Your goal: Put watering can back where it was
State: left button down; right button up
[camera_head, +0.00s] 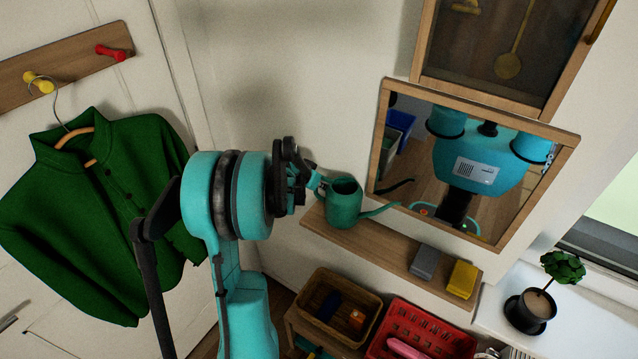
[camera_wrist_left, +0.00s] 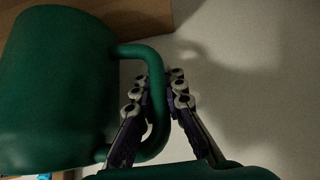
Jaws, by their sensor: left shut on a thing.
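A teal-green watering can (camera_head: 343,205) is upright at the left end of a wooden wall shelf (camera_head: 390,256), its spout pointing right. I cannot tell whether its base touches the shelf. My left gripper (camera_head: 318,184) comes in from the left and is shut on the can's handle. In the left wrist view the can (camera_wrist_left: 55,90) fills the left side, and the fingers of my left gripper (camera_wrist_left: 166,95) close around its handle loop. The gripper's fingertips are partly hidden in the head view. My right gripper does not show.
A grey block (camera_head: 425,262) and a yellow block (camera_head: 462,279) sit at the shelf's right end. A framed mirror (camera_head: 556,178) hangs just behind the shelf. A brown basket (camera_head: 318,287) and a red basket (camera_head: 458,346) are below. A potted plant (camera_head: 530,312) stands right.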

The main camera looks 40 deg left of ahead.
pick_arm(q)
jog(key=shift+w+f+b, duration=0.15)
jog(key=shift+f+b, duration=0.3)
jog(key=shift+f, duration=1.5)
jog(key=shift+w+f, duration=0.1)
jog(key=c, duration=2.1)
grip_release()
jog(key=shift+f, duration=0.1)
jog(key=o, duration=0.5)
